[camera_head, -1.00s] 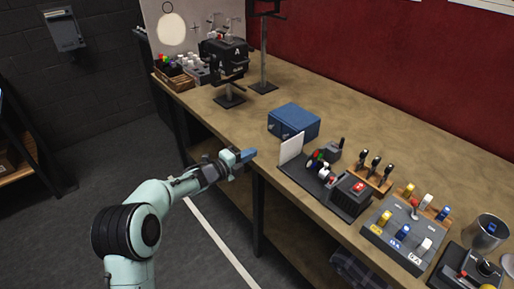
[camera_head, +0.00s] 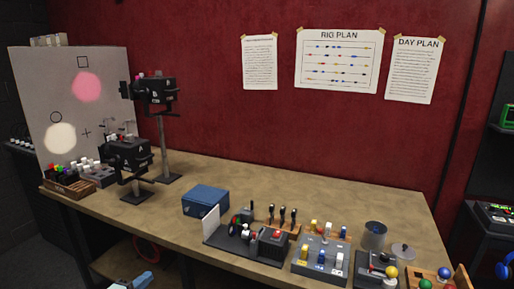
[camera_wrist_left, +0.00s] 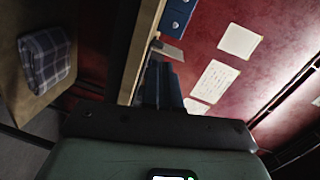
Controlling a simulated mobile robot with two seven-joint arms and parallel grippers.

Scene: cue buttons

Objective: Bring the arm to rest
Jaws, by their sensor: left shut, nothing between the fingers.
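My left gripper (camera_head: 142,280) shows at the bottom edge of the head view, in front of the bench's front edge, with only its bluish tip in frame. In the left wrist view its dark fingers (camera_wrist_left: 163,84) are together and hold nothing. The rest of the left arm is out of the head view. My right gripper is in neither view. The workbench (camera_head: 330,180) carries a blue box (camera_head: 206,200), a grey button panel (camera_head: 320,258) with coloured buttons, and a black control unit (camera_head: 245,240) beside a white card.
Two black lamps (camera_head: 154,92) on stands and a board (camera_head: 60,100) with pink and white light spots stand at the left. A folded plaid cloth (camera_wrist_left: 45,58) lies on a shelf in the wrist view.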

